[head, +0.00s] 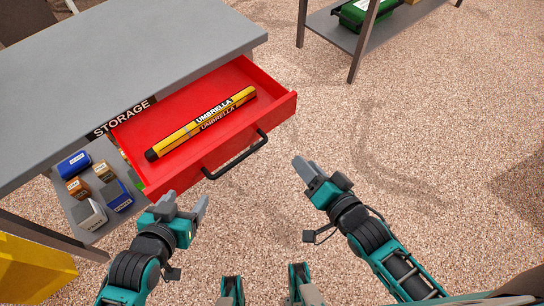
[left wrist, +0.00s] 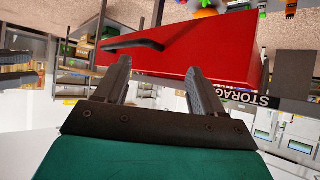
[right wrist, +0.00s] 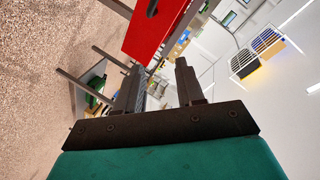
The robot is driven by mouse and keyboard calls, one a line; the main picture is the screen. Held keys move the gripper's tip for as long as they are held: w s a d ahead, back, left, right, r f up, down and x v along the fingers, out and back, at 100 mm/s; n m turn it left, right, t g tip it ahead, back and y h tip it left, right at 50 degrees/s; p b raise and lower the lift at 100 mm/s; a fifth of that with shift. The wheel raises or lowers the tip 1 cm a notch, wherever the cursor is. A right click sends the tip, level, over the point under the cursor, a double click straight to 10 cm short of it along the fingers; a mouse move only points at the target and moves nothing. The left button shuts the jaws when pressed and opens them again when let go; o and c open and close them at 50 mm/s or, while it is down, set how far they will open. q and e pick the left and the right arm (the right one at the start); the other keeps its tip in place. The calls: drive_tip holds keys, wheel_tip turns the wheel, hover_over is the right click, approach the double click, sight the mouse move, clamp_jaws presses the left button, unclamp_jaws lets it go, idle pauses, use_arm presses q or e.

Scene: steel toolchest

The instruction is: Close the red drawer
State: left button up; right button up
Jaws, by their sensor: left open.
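The red drawer (head: 283,112) is pulled out from under the grey top of the toolchest (head: 150,45). A yellow and black umbrella tube (head: 205,122) lies inside it. Its dark bar handle (head: 237,158) is on the front face. My left gripper (head: 185,203) is open and empty, near the drawer's front left corner. The left wrist view shows the drawer front (left wrist: 220,45) and handle (left wrist: 135,44) beyond the spread fingers. My right gripper (head: 315,173) is open and empty, apart from the drawer, to the right of the handle. The drawer (right wrist: 155,28) also shows in the right wrist view.
A lower grey shelf (head: 88,160) left of the drawer holds several small boxes and a blue can (head: 74,164). A yellow object (head: 35,270) stands at the lower left. A rack with a green case (head: 355,14) is at the back. The floor (head: 430,130) at right is clear.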

drive_tip(key=a+f+m+y+b, duration=0.1)
drive_tip(key=f+m+b, duration=0.1)
drive_tip(key=w+a+f+m+y+b, duration=0.1)
drive_tip(key=a+m+y+b, duration=0.1)
drive_tip(key=shift+f+t, duration=0.4)
drive_tip(key=c, duration=0.5)
drive_tip(key=shift+a+f+m+y+b, duration=0.25)
drive_tip(key=shift+m+y+b, duration=0.25)
drive_tip(key=shift+m+b, duration=0.2)
clamp_jaws()
drive_tip(key=b, duration=0.3)
approach(245, 131)
drive_tip(key=shift+m, duration=0.3)
drive_tip(key=x, duration=0.6)
use_arm(q)
wheel_tip(245, 131, down, 8)
drive_tip(key=w+d, duration=0.1)
drive_tip(key=shift+d+h, duration=0.3)
drive_tip(key=shift+d, duration=0.05)
use_arm(e)
drive_tip(key=shift+w+a, duration=0.3)
drive_tip(key=shift+w, duration=0.05)
use_arm(q)
drive_tip(key=shift+r, duration=0.1)
